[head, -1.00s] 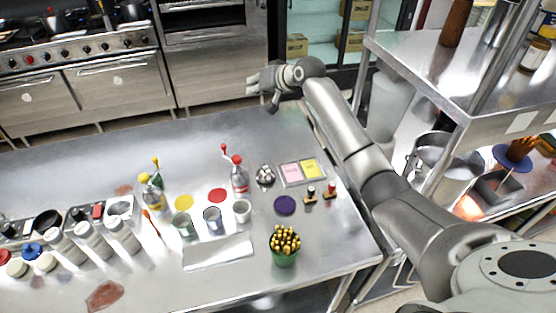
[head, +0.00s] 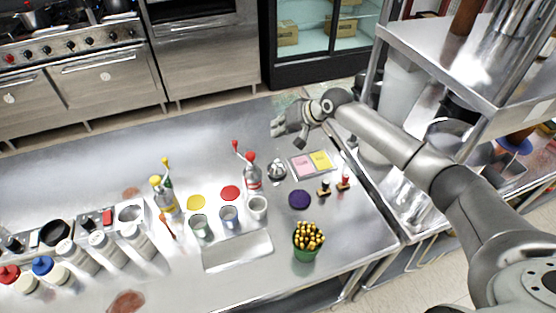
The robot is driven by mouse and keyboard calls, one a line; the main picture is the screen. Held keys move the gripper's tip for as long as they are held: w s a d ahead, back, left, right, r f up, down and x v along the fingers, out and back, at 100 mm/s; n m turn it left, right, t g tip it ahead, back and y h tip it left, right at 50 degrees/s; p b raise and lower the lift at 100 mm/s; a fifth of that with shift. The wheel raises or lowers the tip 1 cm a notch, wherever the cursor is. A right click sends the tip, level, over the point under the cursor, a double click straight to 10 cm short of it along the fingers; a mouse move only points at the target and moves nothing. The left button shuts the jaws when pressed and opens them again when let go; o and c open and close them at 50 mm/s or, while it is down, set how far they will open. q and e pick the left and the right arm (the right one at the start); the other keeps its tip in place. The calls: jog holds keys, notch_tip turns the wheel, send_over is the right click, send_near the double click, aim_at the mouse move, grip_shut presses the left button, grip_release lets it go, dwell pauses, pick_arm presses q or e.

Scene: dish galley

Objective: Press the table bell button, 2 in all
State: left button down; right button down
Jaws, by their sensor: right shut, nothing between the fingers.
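A small silver table bell (head: 277,171) stands on the steel table, right of the red-capped bottle and left of the pink and yellow pads. My right gripper (head: 288,133) reaches in from the right, above the far part of the table. It is shut and empty. In the picture it is just above the bell, apart from it. The bell's button is too small to make out. My left gripper is not in view.
Nearby are a red-capped bottle (head: 252,174), a tray with pink and yellow pads (head: 311,178), two small stamps (head: 324,189), a purple disc (head: 299,199) and a green pot of pencils (head: 306,252). A steel shelf (head: 440,70) stands at the right.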

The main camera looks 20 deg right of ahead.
jog(key=shift+f+b, duration=0.65)
jog(key=shift+b, duration=0.05)
jog(key=b, duration=0.6)
send_over(277, 161)
jog(key=f, duration=0.4)
jog(key=w+f, duration=0.1)
jog(key=f, duration=0.1)
jog(key=shift+d, duration=0.4)
jog(key=shift+f, duration=0.75)
jog(key=shift+f, duration=0.1)
jog(key=shift+f, duration=0.3)
jog(key=shift+f+b, duration=0.4)
jog(key=shift+f, duration=0.15)
jog(key=shift+r, duration=0.15)
jog(key=shift+r+p, duration=0.85)
jog(key=shift+p, duration=0.05)
